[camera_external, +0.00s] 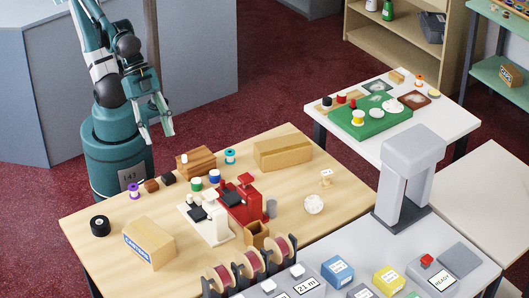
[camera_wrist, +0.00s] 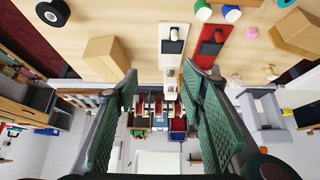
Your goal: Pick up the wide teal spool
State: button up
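The teal spool (camera_external: 230,156), with pale flanges, stands upright on the wooden table (camera_external: 115,215) beside a brown wooden block, toward the back. In the wrist view a teal piece (camera_wrist: 287,3), probably the same spool, is cut off by the top edge at the right. My gripper (camera_external: 156,133) hangs above the table's back left area, left of the spool and well apart from it. The wrist view shows my gripper (camera_wrist: 160,80) with its two green fingers spread wide and nothing between them.
A long wooden box (camera_external: 282,153) lies right of the teal spool. White (camera_external: 215,230) and red (camera_external: 243,202) machines stand in front. A carton (camera_external: 149,243) and black roll (camera_external: 100,226) occupy the left.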

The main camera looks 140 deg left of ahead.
jog(key=shift+a, duration=0.1)
dwell(0.7)
jog(key=m+g+p, duration=0.6)
jog(key=m+g, duration=0.1)
jog(key=m, duration=0.6)
send_over(230, 151)
jog(key=w+d, duration=0.1)
notch_tip(230, 151, down, 13)
jog(key=shift+d+f, duration=0.1)
jog(key=shift+d, duration=0.05)
jog(key=shift+s+a+f+m, duration=0.4)
jog(key=shift+a+f+m, duration=0.15)
jog(key=shift+m, duration=0.05)
jog(key=shift+f, duration=1.3)
